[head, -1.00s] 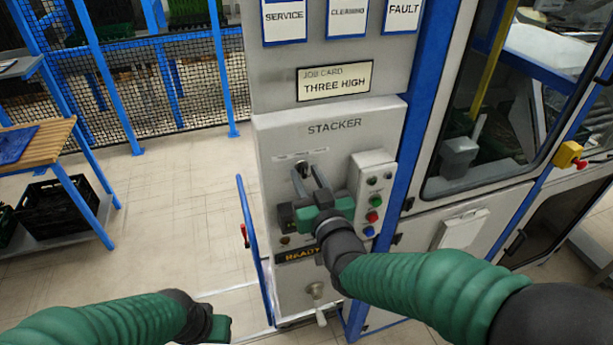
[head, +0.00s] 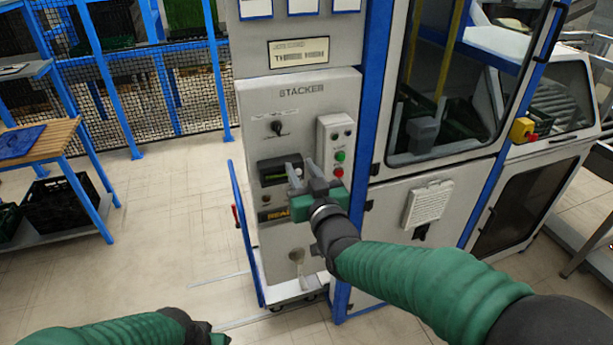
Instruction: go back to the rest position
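My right gripper (head: 301,174) is in front of the lower part of the grey stacker panel (head: 257,112). Its two grey fingers point up and stand apart with nothing between them. It covers part of the small dark display (head: 271,172) and the lower buttons. The black selector knob (head: 277,127) on the panel shows clear above the gripper. My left gripper (head: 219,340) is low at the bottom edge of the head view, left of centre. Only its dark and green back part shows, and its fingers are out of view.
A blue cart handle (head: 243,232) stands at the cabinet's left side. A glazed machine door (head: 455,75) and a yellow-and-red switch (head: 523,130) are to the right. A wooden-topped bench (head: 45,140) with a black crate (head: 62,203) is at left. The floor (head: 165,220) between is clear.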

